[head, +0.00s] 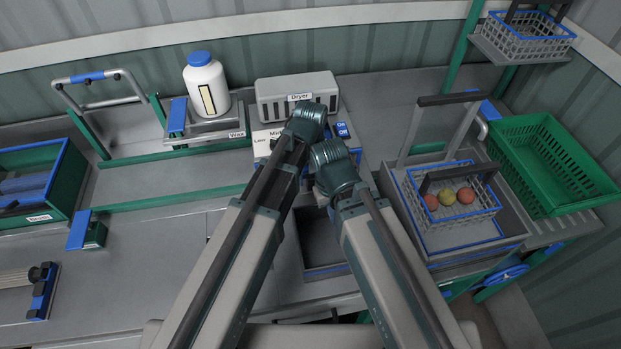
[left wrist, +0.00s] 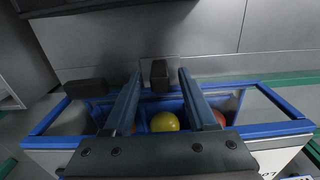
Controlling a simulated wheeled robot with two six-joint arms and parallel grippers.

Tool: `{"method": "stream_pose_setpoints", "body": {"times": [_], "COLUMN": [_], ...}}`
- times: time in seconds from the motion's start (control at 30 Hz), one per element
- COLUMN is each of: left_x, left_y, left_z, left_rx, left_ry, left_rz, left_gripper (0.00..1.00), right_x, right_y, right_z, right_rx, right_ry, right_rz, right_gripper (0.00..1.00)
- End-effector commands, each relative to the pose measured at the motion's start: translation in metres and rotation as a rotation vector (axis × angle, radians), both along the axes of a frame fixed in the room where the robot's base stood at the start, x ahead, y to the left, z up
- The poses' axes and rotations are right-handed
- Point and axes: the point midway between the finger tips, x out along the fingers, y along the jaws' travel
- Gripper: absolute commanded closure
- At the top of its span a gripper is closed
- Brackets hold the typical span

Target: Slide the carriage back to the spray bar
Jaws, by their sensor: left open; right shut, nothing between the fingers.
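A blue-rimmed box (left wrist: 55,143), which looks like the carriage, lies beneath my left gripper in the left wrist view. A yellow tomato (left wrist: 165,122) and reddish tomatoes sit in it. My left gripper (left wrist: 160,82) is open above it; one black block (left wrist: 160,70) shows between its fingertips and another left of them. I cannot tell whether they touch. In the head view my left gripper (head: 308,112) is before the dryer, and the arms hide the box. My right gripper (head: 332,155) is just below it, shut and empty. A blue-sleeved bar (head: 88,76), perhaps the spray bar, stands at the left.
Green rails (head: 160,197) run along the bench from the left towards my arms. A wax bottle (head: 207,85) stands behind them, and the dryer (head: 298,95) is at the back. A tub (head: 510,240) with a tomato basket and a green crate (head: 555,165) are at the right.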

Motion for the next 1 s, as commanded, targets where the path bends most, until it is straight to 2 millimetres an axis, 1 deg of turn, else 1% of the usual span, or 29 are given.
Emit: {"method": "stream_pose_setpoints", "body": {"times": [0.07,0.2,0.37,0.4,1.0], "left_x": [0.0,0.0,0.0,0.0,-0.0001], "left_y": [0.0,0.0,-0.0001,-0.0001,0.0], "left_z": [0.0004,0.0004,0.0003,0.0003,0.0002], "left_rx": [0.0,0.0,0.0,0.0,0.0], "left_ry": [0.0,0.0,0.0,0.0,0.0], "left_rz": [0.0,0.0,0.0,0.0,0.0], "left_gripper": [0.44,0.7,0.98,1.0,1.0], "right_x": [0.0,0.0,0.0,0.0,0.0], "right_y": [0.0,0.0,0.0,0.0,0.0], "right_z": [0.0004,0.0003,0.0003,0.0003,0.0002], "right_rx": [0.0,0.0,0.0,0.0,0.0], "right_ry": [0.0,0.0,0.0,0.0,0.0], "right_rz": [0.0,0.0,0.0,0.0,0.0], "right_gripper": [1.0,1.0,1.0,1.0,1.0]}}
